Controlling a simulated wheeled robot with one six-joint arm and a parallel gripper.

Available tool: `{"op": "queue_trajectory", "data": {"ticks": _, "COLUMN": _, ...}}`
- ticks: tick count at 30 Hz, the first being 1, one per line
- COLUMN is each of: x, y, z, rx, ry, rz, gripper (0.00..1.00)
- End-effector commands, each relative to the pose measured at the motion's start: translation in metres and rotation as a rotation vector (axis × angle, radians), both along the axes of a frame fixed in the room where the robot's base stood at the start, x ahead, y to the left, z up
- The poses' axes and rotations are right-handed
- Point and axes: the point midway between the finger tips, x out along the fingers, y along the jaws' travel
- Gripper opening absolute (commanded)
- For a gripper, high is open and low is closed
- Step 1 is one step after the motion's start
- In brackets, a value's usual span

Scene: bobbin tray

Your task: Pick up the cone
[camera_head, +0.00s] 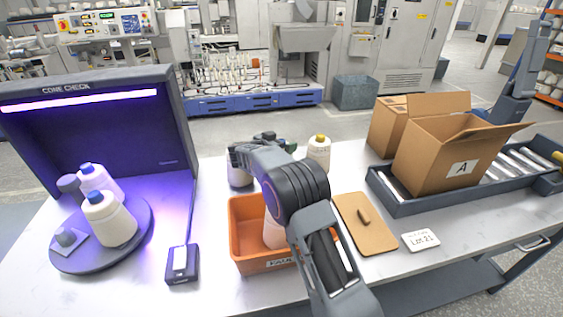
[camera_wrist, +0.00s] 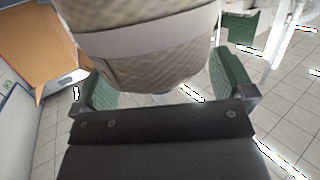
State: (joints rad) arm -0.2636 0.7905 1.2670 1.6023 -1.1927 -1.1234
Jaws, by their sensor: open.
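In the wrist view a large beige yarn cone (camera_wrist: 150,55) with a paler band fills the space between the two green-padded fingers of my gripper (camera_wrist: 163,82). The fingers are apart, one on each side of it. Contact cannot be told. In the head view my gripper (camera_head: 289,146) is at the back of the table, mostly hidden by my arm. Which cone is between the fingers is unclear.
An orange bin (camera_head: 247,262) holding a pale cone (camera_head: 272,232) sits under my arm. Blue-topped cones (camera_head: 110,220) stand on the round plate of the lit check booth (camera_head: 85,130).

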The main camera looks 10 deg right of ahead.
Motion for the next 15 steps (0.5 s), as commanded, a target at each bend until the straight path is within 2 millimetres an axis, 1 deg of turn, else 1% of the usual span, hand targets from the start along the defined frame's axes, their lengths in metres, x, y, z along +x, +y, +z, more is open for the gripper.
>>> {"op": "queue_trajectory", "data": {"ticks": 6, "x": 0.0015, "y": -0.0015, "z": -0.0001, "rx": 0.001, "ry": -0.001, "rz": 0.002, "gripper": 1.00}}
{"op": "queue_trajectory", "data": {"ticks": 8, "x": 0.0014, "y": -0.0015, "z": -0.0001, "rx": 0.000, "ry": 0.000, "rz": 0.002, "gripper": 0.95}}
{"op": "queue_trajectory", "data": {"ticks": 15, "x": 0.0012, "y": -0.0015, "z": -0.0002, "rx": 0.000, "ry": 0.000, "rz": 0.001, "gripper": 0.72}}
